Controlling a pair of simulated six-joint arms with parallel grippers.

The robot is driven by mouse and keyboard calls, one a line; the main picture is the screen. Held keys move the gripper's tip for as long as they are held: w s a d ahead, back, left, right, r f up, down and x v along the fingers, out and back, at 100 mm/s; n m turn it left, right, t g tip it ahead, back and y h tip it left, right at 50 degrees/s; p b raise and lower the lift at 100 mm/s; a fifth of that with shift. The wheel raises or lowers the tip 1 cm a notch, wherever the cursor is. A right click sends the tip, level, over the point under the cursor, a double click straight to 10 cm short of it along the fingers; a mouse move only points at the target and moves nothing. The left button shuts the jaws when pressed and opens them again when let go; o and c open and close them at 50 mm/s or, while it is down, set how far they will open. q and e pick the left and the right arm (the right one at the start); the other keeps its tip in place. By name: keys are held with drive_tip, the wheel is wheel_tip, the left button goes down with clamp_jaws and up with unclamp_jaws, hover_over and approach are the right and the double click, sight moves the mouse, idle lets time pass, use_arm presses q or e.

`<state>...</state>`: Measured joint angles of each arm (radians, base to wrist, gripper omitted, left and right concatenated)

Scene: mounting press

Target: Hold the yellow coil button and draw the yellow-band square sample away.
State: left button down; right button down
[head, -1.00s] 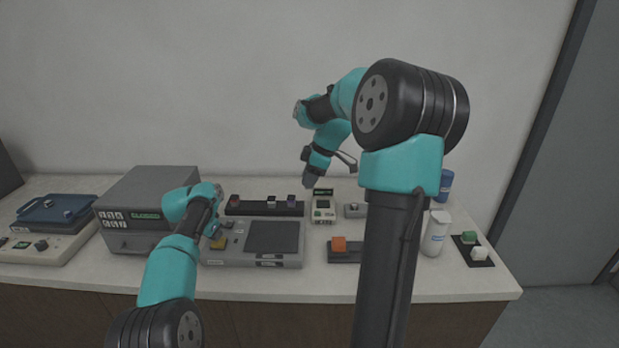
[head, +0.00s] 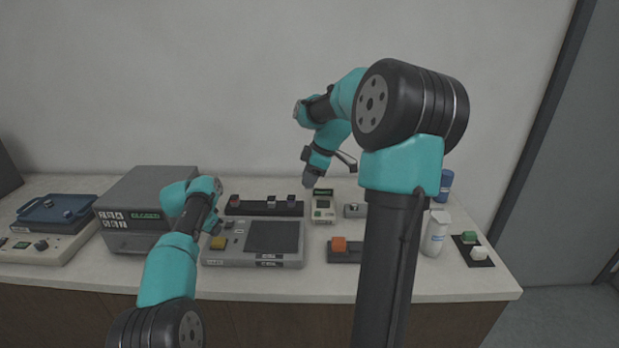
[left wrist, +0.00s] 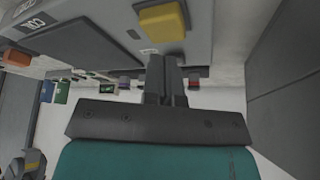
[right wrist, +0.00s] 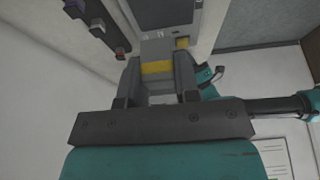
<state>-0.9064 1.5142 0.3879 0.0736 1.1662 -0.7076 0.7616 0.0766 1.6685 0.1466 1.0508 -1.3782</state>
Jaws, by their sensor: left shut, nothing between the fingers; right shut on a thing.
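The yellow coil button (head: 218,243) sits on the left part of the grey flat unit (head: 250,262). It also shows in the left wrist view (left wrist: 162,20). My left gripper (head: 214,228) is shut and empty, just beside the button; the fingertips appear apart from it. My right gripper (right wrist: 157,75) is shut on the yellow-band square sample (right wrist: 157,68), a grey block with a yellow band across it. In the head view my right gripper (head: 309,180) is raised above the back of the bench, and the sample's band cannot be made out there.
A dark rack (head: 240,208) with several small coloured-top samples stands behind the unit. A small meter (head: 323,207) is right of it. An orange block (head: 339,244) sits on a dark base. A grey box (head: 140,205) stands at left, and a white bottle (head: 435,233) at right.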

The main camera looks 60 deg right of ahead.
idle(0.3)
use_arm(q)
drive_tip(key=v, duration=1.2)
